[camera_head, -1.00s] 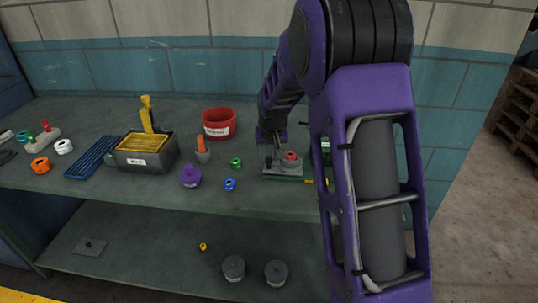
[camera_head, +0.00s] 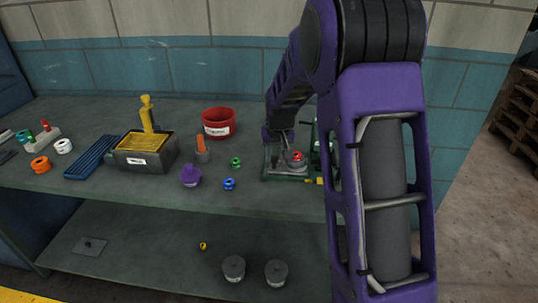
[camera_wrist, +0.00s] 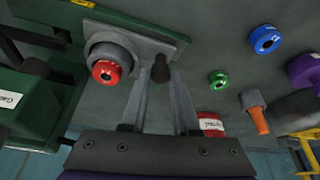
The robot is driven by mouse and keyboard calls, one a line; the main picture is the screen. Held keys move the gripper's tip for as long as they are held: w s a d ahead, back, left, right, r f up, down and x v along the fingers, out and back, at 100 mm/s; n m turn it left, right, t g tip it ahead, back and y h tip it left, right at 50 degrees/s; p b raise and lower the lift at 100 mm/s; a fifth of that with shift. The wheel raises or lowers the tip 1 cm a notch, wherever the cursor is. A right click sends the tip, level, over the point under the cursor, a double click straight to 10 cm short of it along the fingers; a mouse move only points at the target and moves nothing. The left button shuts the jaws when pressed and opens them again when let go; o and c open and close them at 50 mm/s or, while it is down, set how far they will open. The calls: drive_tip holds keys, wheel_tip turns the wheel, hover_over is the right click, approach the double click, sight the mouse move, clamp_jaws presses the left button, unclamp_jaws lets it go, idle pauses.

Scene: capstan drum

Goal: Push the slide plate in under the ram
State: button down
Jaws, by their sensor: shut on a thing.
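The grey slide plate (camera_wrist: 146,42) sits on a green base (camera_wrist: 200,30) and carries a grey round holder with a red ring-like part (camera_wrist: 106,72). A dark upright knob (camera_wrist: 160,68) stands on the plate. My gripper (camera_wrist: 162,76) is shut on this knob, one finger on each side. In the head view my gripper (camera_head: 279,150) is at the plate's left part, and the red part (camera_head: 297,156) shows to its right. The green press (camera_head: 322,150) stands right of the plate, partly hidden by my arm. I cannot make out the ram clearly.
On the bench left of the plate are a green ring (camera_head: 236,162), a blue ring (camera_head: 229,184), a purple piece (camera_head: 190,176), an orange-topped piece (camera_head: 202,150) and a red tub (camera_head: 218,123). A grey box with a yellow insert (camera_head: 143,155) stands farther left.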

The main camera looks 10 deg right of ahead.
sight(284, 163)
drive_tip(key=d, duration=0.1)
drive_tip(key=s+d, duration=0.1)
drive_tip(key=d, duration=0.1)
drive_tip(key=c, duration=0.7)
unclamp_jaws()
drive_tip(key=shift+o, duration=0.2)
drive_tip(key=shift+r, duration=0.1)
drive_tip(key=p+v, duration=0.1)
drive_tip(key=v, duration=1.6)
drive_tip(key=shift+s+p, duration=0.15)
drive_tip(key=shift+p, duration=0.15)
